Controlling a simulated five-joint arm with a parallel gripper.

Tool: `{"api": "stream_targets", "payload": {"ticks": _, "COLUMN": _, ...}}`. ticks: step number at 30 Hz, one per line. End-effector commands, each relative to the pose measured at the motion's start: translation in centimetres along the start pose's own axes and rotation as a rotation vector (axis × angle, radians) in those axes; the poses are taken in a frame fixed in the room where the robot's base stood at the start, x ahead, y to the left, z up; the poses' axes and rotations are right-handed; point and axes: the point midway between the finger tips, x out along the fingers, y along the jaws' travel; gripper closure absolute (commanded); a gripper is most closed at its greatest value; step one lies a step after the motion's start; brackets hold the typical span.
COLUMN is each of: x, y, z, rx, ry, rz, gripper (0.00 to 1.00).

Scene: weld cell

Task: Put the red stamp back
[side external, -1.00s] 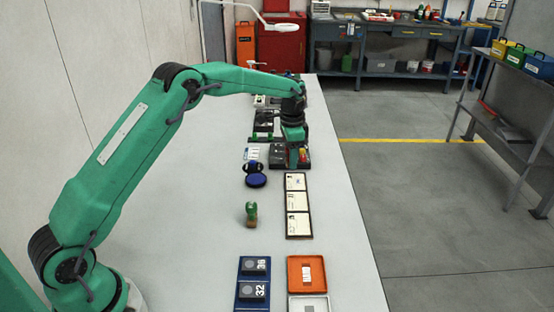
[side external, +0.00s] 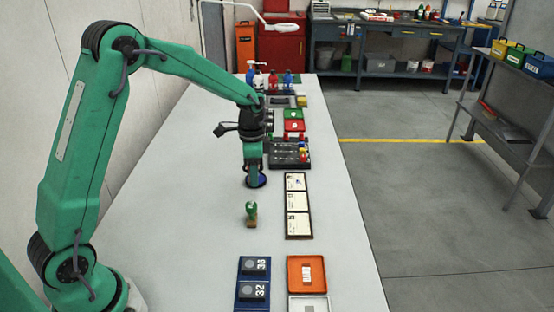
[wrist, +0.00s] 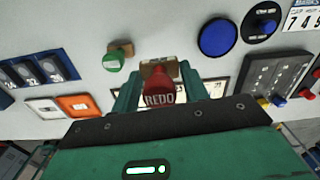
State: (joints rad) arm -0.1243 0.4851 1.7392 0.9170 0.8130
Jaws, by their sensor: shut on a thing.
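My gripper (side external: 254,177) is shut on the red stamp. In the wrist view, the stamp's red handle (wrist: 160,92), marked "REDO", sits between the two green fingers, with its tan block (wrist: 158,69) beyond them. In the side view the red stamp is hidden by the gripper, which appears in front of the round blue pad (side external: 258,184). A green stamp (side external: 251,214) stands on the table nearer the camera; it also shows in the wrist view (wrist: 115,58). The dark rack (side external: 277,164) holds small coloured pieces, behind and right of the gripper.
A framed strip of cards (side external: 298,204) lies right of the gripper. A blue holder with dark numbered blocks (side external: 239,290) and an orange tray (side external: 292,271) lie at the front. Red and green trays (side external: 293,127) and bottles stand farther back. The table's left side is clear.

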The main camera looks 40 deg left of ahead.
Motion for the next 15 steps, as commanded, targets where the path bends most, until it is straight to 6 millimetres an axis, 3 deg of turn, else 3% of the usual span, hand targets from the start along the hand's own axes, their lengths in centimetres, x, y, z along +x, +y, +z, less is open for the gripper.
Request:
{"api": "stream_targets", "payload": {"ticks": 8, "x": 0.2, "y": 0.2, "z": 0.3, "rx": 0.002, "ry": 0.000, "rz": 0.000, "gripper": 0.70}}
{"api": "stream_targets", "payload": {"ticks": 15, "x": 2.4, "y": 0.3, "z": 0.3, "rx": 0.002, "ry": -0.002, "rz": 0.003, "gripper": 0.70}}
